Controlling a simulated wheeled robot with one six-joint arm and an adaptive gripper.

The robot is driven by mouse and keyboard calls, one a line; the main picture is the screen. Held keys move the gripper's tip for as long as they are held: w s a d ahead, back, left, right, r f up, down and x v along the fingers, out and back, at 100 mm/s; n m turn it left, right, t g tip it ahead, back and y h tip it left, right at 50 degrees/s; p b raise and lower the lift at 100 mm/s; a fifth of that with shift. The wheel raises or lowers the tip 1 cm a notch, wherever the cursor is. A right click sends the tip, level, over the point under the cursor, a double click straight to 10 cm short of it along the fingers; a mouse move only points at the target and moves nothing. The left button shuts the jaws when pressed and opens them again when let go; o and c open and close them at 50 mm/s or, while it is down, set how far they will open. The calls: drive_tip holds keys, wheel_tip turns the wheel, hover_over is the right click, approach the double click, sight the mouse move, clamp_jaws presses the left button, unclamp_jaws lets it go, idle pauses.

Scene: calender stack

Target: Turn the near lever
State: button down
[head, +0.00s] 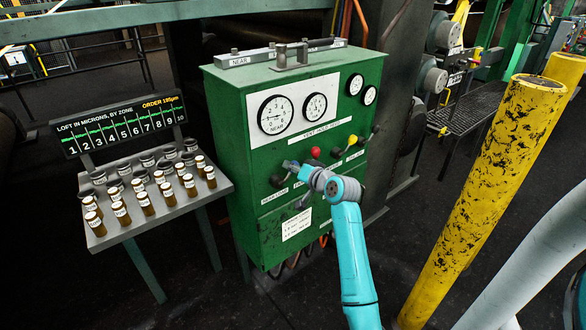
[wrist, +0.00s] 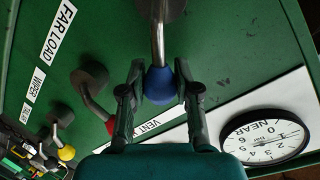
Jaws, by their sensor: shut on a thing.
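The near lever is a metal rod with a blue ball knob (wrist: 160,86), coming from a dark round hub at the top of the wrist view. My gripper (wrist: 158,92) is shut on the blue knob, with one finger on each side of it. In the head view my gripper (head: 287,165) is at the left end of the lever row on the green cabinet (head: 240,150), above the NEAR LOAD label. It hides most of the near lever there. The NEAR dial (head: 276,115) is above, and it also shows in the wrist view (wrist: 264,137).
The red-knobbed lever (head: 315,152) is just right of my gripper, then the yellow-knobbed lever (head: 352,139) and a dark-knobbed one. A shelf of several brown bottles (head: 140,200) stands left. A yellow post (head: 480,200) stands at right.

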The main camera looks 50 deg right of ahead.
drive_tip(key=c, duration=0.8)
unclamp_jaws()
drive_tip(key=v, duration=1.2)
